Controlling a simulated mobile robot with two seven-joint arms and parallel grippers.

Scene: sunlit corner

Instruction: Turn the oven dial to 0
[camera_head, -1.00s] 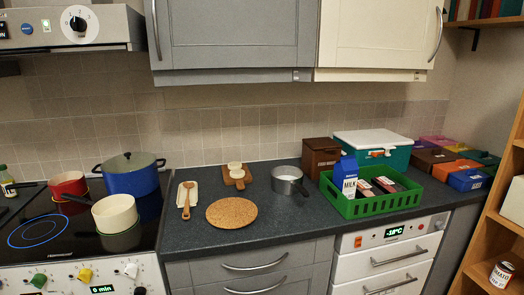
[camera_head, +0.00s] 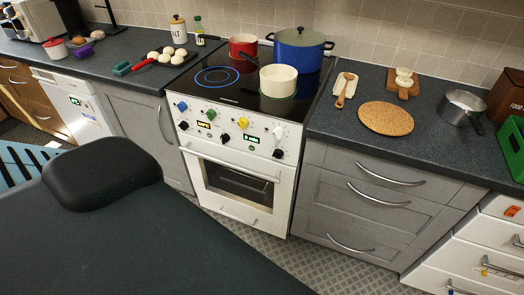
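The white oven (camera_head: 238,175) stands under the black cooktop, in the middle of the head view. Its front panel carries several dials: blue (camera_head: 182,106), green (camera_head: 211,112), yellow (camera_head: 241,122), white (camera_head: 278,132) and black ones, including one at the left (camera_head: 184,125), one in the middle (camera_head: 224,138) and one at the right (camera_head: 278,153). An amber display (camera_head: 203,125) and a green display (camera_head: 252,139) sit between them. The dial markings are too small to read, and I cannot tell which dial is the oven's. The oven door is shut. Neither of my grippers is in view.
A red pot (camera_head: 243,47), blue pot (camera_head: 298,52) and cream pot (camera_head: 278,81) stand on the cooktop. A dark surface (camera_head: 150,250) and a black rounded backrest (camera_head: 100,178) fill the lower left foreground. Patterned floor (camera_head: 325,258) shows before the cabinets.

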